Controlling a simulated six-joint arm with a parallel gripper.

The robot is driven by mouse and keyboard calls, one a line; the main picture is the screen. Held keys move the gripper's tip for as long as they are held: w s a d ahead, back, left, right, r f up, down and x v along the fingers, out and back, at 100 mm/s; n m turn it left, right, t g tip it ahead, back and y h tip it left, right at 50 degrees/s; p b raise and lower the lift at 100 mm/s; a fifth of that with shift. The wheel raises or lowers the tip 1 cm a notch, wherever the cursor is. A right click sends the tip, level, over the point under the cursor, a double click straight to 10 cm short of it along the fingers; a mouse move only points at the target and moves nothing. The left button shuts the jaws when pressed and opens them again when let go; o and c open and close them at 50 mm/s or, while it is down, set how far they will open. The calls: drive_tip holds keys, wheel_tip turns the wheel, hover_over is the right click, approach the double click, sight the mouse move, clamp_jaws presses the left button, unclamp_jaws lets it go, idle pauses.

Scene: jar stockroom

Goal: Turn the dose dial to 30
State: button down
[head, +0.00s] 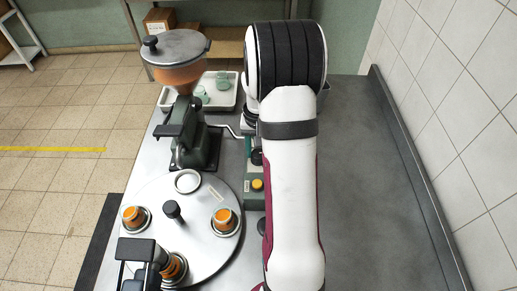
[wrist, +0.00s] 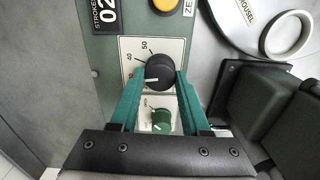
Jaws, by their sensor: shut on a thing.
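The dose dial is a black round knob (wrist: 159,73) on a pale scale plate (wrist: 176,48) in the wrist view. The scale shows 40 and 50 at the knob's upper left; other numbers are hidden by the knob and fingers. The knob's white pointer line points left, slightly down, below the 40 mark; I cannot read its number. My gripper (wrist: 159,77) has its two green fingers on either side of the knob, shut on it.
A smaller green knob (wrist: 161,119) sits just below the dial between the fingers. A yellow button (wrist: 166,5) and a strokes counter (wrist: 106,14) reading 02 are above. A round carousel (head: 207,242) with orange-filled jars and a hopper (head: 176,60) stand left. The right bench (head: 370,180) is clear.

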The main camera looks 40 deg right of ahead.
drive_tip(key=shift+n, duration=1)
drive_tip(key=shift+c, duration=1.9)
unclamp_jaws()
wheel_tip(320, 180, up, 16)
drive_tip(key=shift+f, duration=0.1)
